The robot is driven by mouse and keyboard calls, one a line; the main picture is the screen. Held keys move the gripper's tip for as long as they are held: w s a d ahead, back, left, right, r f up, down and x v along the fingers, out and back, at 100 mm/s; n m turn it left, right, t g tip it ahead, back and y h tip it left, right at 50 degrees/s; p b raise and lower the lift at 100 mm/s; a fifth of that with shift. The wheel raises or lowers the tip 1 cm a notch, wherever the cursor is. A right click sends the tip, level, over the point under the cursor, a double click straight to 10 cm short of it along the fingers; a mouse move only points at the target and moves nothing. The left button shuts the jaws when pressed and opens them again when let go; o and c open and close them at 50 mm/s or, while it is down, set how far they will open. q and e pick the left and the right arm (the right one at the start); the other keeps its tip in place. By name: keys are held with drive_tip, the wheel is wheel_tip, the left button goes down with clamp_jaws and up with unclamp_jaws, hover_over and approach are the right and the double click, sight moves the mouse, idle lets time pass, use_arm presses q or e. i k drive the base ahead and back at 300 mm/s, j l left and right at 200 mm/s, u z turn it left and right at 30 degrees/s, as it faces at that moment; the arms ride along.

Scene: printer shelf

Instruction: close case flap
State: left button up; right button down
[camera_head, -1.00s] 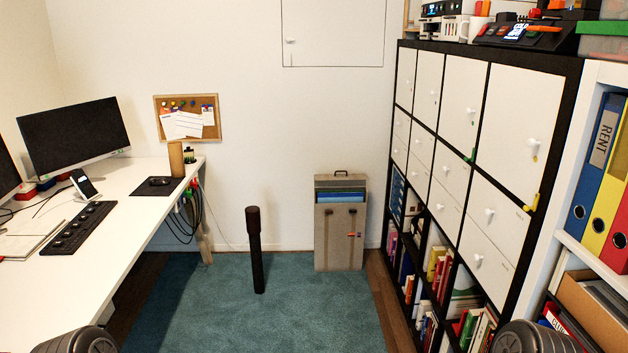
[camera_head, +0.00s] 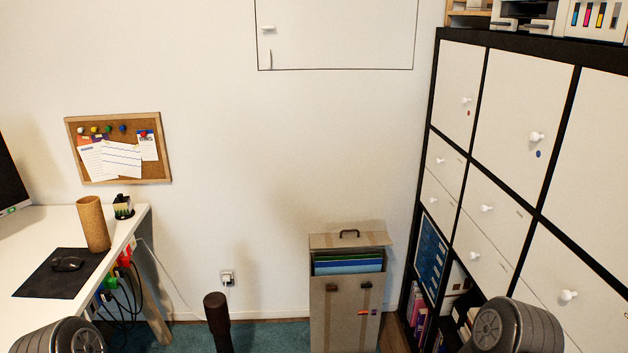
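A grey-beige upright case (camera_head: 345,318) stands on the floor against the back wall, left of the shelf. Its flap (camera_head: 349,240), with a dark handle, is raised behind the opening. Blue and green folders (camera_head: 348,262) show in the open top. Two dark latches sit on its front. Its lower end is cut off by the frame. Parts of my two arms show at the bottom left and bottom right corners, apart from the case. Neither gripper's fingers are in view.
A white desk (camera_head: 40,225) with a mouse mat (camera_head: 60,275) is on the left, cables hanging at its edge. A dark post (camera_head: 218,322) stands on the floor left of the case. A black-framed shelf (camera_head: 480,160) with white doors fills the right.

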sight(352, 238)
drive_tip(key=i+u, duration=0.2)
drive_tip(key=i, duration=0.25)
drive_tip(key=i+l+u, duration=0.25)
drive_tip(key=i, duration=0.15)
drive_tip(key=i+l+u, duration=0.2)
drive_tip(key=i, duration=0.2)
